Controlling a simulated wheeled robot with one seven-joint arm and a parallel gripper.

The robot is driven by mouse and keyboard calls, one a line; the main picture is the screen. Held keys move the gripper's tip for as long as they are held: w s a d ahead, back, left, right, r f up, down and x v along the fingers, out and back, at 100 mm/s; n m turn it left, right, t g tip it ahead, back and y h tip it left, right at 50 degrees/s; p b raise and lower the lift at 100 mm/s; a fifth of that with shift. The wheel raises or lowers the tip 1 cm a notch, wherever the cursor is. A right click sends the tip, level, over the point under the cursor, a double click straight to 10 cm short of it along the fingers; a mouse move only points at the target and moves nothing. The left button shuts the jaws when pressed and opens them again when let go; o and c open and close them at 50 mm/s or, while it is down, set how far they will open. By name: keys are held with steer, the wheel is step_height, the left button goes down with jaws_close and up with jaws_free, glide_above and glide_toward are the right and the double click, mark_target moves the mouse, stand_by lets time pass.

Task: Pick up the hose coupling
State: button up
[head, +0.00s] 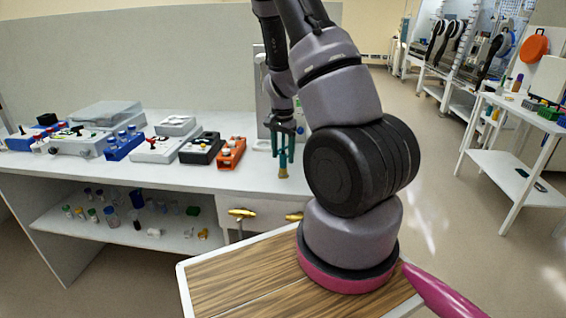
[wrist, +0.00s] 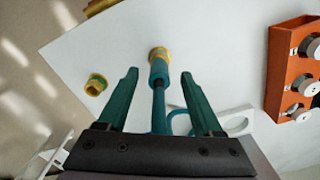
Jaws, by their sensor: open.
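The hose coupling (wrist: 158,72) is a blue cylinder with a yellow end, and a blue hose runs from it back toward my gripper in the wrist view. My gripper (wrist: 158,88) is open, with one dark green finger on each side of the coupling and hose. Gaps show between the fingers and the coupling, and I see no grip on it. In the head view my gripper (head: 283,150) points down over the right part of the white bench, with a small brownish end at its tips. Exact height above the bench is unclear.
An orange box with white knobs (head: 231,153) stands left of my gripper, beside a black box (head: 201,148). A white loop-shaped part (wrist: 238,124) is close to the right finger.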

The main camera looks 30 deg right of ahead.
steer(key=shift+f, duration=1.35)
jaws_close()
